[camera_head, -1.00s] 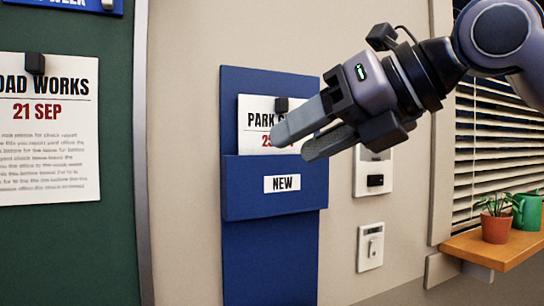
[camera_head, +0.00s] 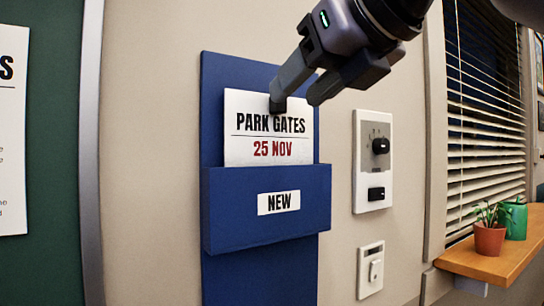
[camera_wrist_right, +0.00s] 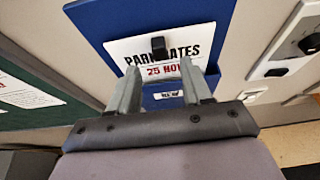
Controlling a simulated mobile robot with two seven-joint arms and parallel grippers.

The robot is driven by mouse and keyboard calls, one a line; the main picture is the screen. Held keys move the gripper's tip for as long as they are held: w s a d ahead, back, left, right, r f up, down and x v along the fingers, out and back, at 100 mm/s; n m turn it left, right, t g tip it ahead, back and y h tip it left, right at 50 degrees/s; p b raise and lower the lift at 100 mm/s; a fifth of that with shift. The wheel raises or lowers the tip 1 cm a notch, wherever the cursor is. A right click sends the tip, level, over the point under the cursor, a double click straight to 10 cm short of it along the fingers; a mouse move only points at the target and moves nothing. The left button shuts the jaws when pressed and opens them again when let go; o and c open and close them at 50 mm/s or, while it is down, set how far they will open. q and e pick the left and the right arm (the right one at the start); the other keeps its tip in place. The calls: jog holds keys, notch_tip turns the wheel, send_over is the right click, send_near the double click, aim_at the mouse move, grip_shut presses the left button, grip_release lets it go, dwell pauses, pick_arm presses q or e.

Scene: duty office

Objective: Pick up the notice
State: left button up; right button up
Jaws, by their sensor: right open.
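The notice (camera_head: 266,150) is a white sheet reading "PARK GATES 25 NOV". It stands in a blue wall pocket (camera_head: 225,222) labelled "NEW", its lower part hidden behind the pocket front. A small black clip (camera_wrist_right: 158,46) sits at the notice's top edge. My right gripper (camera_head: 297,97) is open, its fingertips near the notice's upper edge and clip in the head view. In the right wrist view the two fingers (camera_wrist_right: 160,80) point towards the notice (camera_wrist_right: 168,42), with nothing between them. Whether they touch it I cannot tell. My left gripper is not in view.
A grey control panel (camera_head: 374,180) with a black knob and a switch plate (camera_head: 370,269) are on the wall right of the pocket. A wooden shelf (camera_head: 485,262) with a potted plant (camera_head: 489,240) juts out at right. A green board (camera_head: 45,262) with another sheet is at left.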

aim_at(283, 105)
jog(key=shift+p+x, duration=0.35)
jog(key=shift+x, duration=1.6)
jog(key=shift+r, duration=0.1)
grip_shut()
jog(key=shift+d+r, duration=0.1)
jog(key=shift+r, duration=0.05)
